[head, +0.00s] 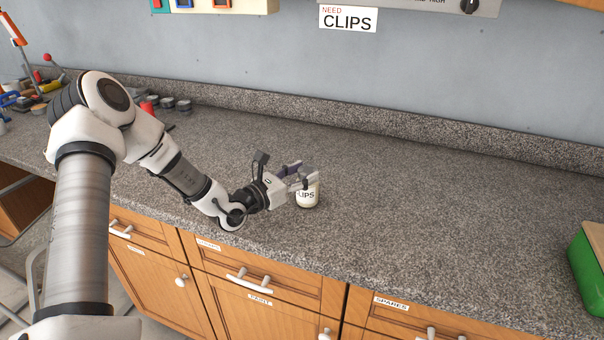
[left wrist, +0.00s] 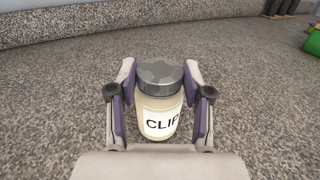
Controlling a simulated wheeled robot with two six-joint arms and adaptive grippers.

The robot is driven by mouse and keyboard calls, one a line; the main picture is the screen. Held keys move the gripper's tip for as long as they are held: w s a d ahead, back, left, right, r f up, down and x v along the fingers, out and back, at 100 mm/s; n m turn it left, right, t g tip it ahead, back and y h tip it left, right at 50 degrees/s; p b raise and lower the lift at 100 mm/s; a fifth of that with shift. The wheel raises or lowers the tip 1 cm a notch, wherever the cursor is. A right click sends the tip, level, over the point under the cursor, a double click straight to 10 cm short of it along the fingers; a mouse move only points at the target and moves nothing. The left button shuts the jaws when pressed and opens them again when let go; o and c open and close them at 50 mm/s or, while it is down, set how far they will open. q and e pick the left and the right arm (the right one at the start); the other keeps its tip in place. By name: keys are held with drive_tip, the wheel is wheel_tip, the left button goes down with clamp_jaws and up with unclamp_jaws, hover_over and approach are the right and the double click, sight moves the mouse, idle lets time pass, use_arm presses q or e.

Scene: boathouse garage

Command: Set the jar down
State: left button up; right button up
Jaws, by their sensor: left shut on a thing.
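The jar (head: 308,197) is small and pale, with a white label reading part of "CLIPS". It is upright at the grey speckled counter, near its front edge. In the left wrist view the jar (left wrist: 160,112) has a grey lid and stands between the two fingers. My left gripper (head: 299,178) is shut on the jar from its sides, just below the lid. Its fingers partly hide the jar in the head view. I cannot tell whether the jar's base touches the counter. My right gripper is not in view.
The counter (head: 420,220) is clear around the jar and to its right. A green box (head: 588,262) stands at the far right. Tools and dark round items (head: 175,104) lie at the left back. A "NEED CLIPS" sign (head: 347,19) is on the wall.

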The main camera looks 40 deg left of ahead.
use_arm(q)
drive_tip(key=shift+f+b, duration=0.2)
drive_tip(key=shift+b, duration=0.1)
drive_tip(key=o, duration=1.4)
drive_tip(key=shift+o, duration=0.2)
drive_tip(key=v, duration=0.6)
drive_tip(key=shift+a+r, duration=0.1)
drive_tip(key=shift+a, duration=0.2)
drive_tip(key=shift+s, duration=0.55)
drive_tip(key=shift+s+d, duration=0.2)
clamp_jaws()
